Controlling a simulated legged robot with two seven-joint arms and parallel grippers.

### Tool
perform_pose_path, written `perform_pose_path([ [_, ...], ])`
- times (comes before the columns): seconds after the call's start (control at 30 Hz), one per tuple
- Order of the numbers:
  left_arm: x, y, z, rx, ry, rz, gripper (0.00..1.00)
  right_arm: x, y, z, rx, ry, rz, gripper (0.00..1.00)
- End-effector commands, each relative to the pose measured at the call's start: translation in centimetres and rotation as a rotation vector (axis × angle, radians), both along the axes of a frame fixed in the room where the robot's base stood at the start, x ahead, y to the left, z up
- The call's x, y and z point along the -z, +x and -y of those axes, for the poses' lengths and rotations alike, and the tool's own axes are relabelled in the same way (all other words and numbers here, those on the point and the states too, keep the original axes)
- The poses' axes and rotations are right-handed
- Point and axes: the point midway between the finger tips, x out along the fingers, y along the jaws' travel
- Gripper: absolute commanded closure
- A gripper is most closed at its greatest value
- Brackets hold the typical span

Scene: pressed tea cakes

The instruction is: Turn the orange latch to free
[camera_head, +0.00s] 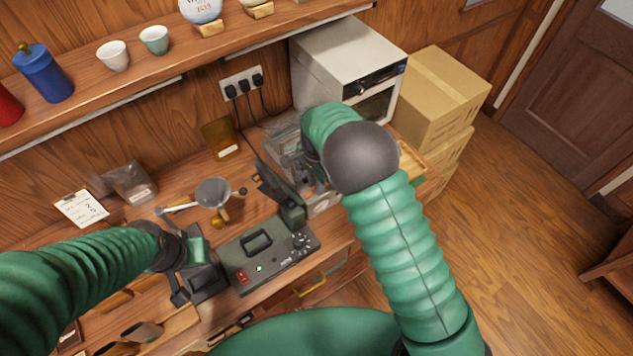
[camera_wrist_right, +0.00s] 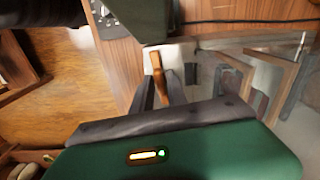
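An orange-brown upright piece, which looks like the latch (camera_wrist_right: 158,72), shows in the right wrist view. My right gripper (camera_wrist_right: 159,92) has its two dark fingers on either side of this piece. The gap is narrow, and I cannot tell whether they touch it. In the head view my right arm reaches to a clear-walled machine (camera_head: 283,133) at the back of the bench and hides the latch. My left gripper (camera_head: 197,284) is low over the bench, left of a dark press with a raised lid (camera_head: 255,262). Its fingers are not clear enough to judge.
A white oven-like box (camera_head: 345,55) stands behind the clear machine, with cardboard boxes (camera_head: 440,88) to its right. A funnel (camera_head: 213,193) is near the left arm. Wooden scoops (camera_head: 142,331) lie at the front left. A shelf with cups runs above.

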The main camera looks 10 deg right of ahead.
Motion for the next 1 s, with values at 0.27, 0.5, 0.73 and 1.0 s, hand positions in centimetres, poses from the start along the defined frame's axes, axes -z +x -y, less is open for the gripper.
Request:
perform_pose_path([
  [0.27, 0.00, 0.00, 0.00, 0.000, 0.000, 0.000, 1.00, -0.05, 0.03, -0.01, 0.000, 0.000, 0.001, 1.00],
  [0.5, -0.48, 0.00, 0.00, 0.000, 0.000, 0.000, 1.00, -0.21, 0.11, -0.05, 0.088, -0.001, 0.001, 1.00],
  [0.73, -0.43, 0.00, 0.00, 0.000, 0.000, 0.000, 1.00, -0.14, 0.20, -0.05, 0.123, 0.000, 0.004, 1.00],
  [1.0, -0.43, 0.00, 0.00, 0.000, 0.000, 0.000, 1.00, -0.11, 0.17, -0.04, 0.122, 0.000, 0.002, 0.67],
])
